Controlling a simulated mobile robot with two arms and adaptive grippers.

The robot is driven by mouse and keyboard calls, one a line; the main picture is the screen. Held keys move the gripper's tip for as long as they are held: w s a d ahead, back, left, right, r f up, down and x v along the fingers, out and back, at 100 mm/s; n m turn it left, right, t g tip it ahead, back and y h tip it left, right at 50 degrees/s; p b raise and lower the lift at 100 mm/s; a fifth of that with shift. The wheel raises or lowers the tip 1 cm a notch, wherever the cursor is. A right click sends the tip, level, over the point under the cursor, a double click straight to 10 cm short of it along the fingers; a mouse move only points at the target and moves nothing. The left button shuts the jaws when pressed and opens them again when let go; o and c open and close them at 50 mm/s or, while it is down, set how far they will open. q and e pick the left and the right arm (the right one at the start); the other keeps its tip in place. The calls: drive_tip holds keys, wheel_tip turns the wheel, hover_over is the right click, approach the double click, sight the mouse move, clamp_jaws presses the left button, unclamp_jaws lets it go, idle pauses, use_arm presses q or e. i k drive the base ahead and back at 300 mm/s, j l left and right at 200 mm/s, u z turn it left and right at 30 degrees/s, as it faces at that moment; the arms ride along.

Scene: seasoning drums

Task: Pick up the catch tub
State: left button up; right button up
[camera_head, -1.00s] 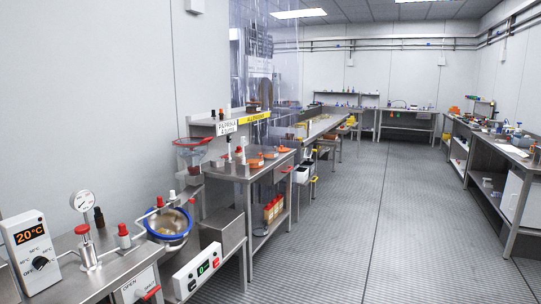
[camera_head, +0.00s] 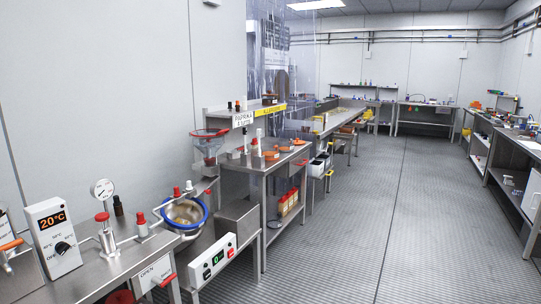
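No thing in view is clearly marked as the catch tub, and I cannot tell which one it is. A steel bowl-like drum with a blue rim (camera_head: 184,213) is tilted at the end of the near left bench. An open-looking steel box (camera_head: 238,217) stands just right of it, below a red-rimmed clear hopper (camera_head: 209,146). White and dark tubs (camera_head: 319,165) hang or stand at the far end of the second bench, too small to tell apart. Neither of my grippers is in view.
The near bench (camera_head: 128,258) carries a 20°C control box (camera_head: 53,237) and a pressure gauge (camera_head: 103,190). A white panel with a green display (camera_head: 213,262) sits below the drum. The grey floor (camera_head: 350,215) is clear between the left benches and right tables (camera_head: 515,160).

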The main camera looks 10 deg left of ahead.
sight(286, 144)
drive_tip(key=i+l+z, duration=0.2)
drive_tip(key=i, duration=0.25)
drive_tip(key=i+z, duration=0.25)
drive_tip(key=i, duration=0.15)
drive_tip(key=i+z, duration=0.15)
drive_tip(key=i, duration=2.55)
drive_tip(key=i+l+u, duration=0.1)
drive_tip(key=i, duration=0.75)
